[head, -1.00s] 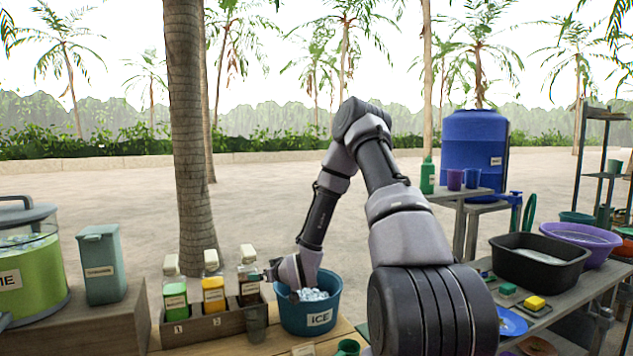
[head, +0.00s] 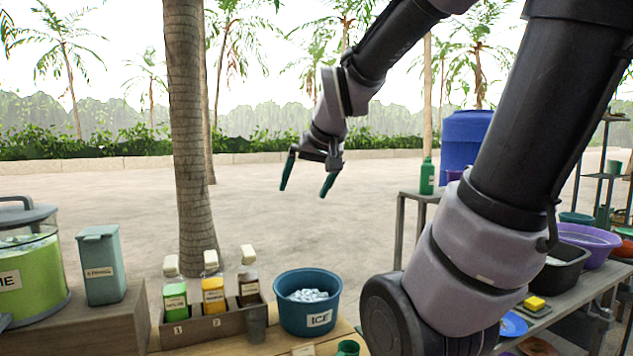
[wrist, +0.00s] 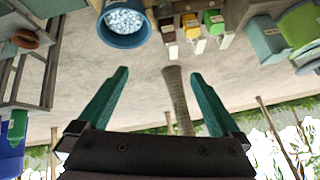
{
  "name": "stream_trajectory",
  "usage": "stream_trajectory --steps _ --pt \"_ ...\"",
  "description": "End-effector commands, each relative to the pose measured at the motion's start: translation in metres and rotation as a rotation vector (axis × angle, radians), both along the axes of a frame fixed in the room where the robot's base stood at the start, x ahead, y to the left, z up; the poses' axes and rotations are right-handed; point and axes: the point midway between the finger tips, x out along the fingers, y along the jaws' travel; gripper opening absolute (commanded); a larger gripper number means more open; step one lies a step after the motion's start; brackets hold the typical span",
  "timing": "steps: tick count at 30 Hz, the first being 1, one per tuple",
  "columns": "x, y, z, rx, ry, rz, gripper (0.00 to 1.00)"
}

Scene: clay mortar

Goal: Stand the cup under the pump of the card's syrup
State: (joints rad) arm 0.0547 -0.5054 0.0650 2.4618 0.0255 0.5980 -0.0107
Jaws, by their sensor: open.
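A grey, see-through cup (head: 256,324) stands upright at the front of the wooden rack (head: 200,331), before the dark brown syrup bottle (head: 249,287). Whether it is exactly under that bottle's pump I cannot tell. The bottles also show at the top of the wrist view, the yellow one (wrist: 190,27) in the middle. A small card (head: 304,350) is cut off at the bottom edge, its text unreadable. My gripper (head: 305,187) is open, empty, high above the counter.
A blue ICE bucket (head: 309,318) stands right of the rack. A green cup (head: 348,348) is at the front edge. A teal canister (head: 101,268) and a green lime dispenser (head: 30,275) stand at left. A side table (head: 560,318) with basins is at right.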

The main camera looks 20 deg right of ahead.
Motion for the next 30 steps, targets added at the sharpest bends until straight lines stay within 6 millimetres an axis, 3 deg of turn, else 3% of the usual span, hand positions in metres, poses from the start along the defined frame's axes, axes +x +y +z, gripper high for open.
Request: stream_trajectory --steps 1,3,9,30 --pt "-0.022 0.003 0.009 0.035 0.004 -0.011 1.0" --pt "-0.047 0.006 0.015 0.082 0.025 -0.026 1.0" --pt "-0.086 0.012 0.021 0.158 0.064 -0.044 1.0" --pt "-0.089 0.013 0.021 0.165 0.07 -0.046 1.0"
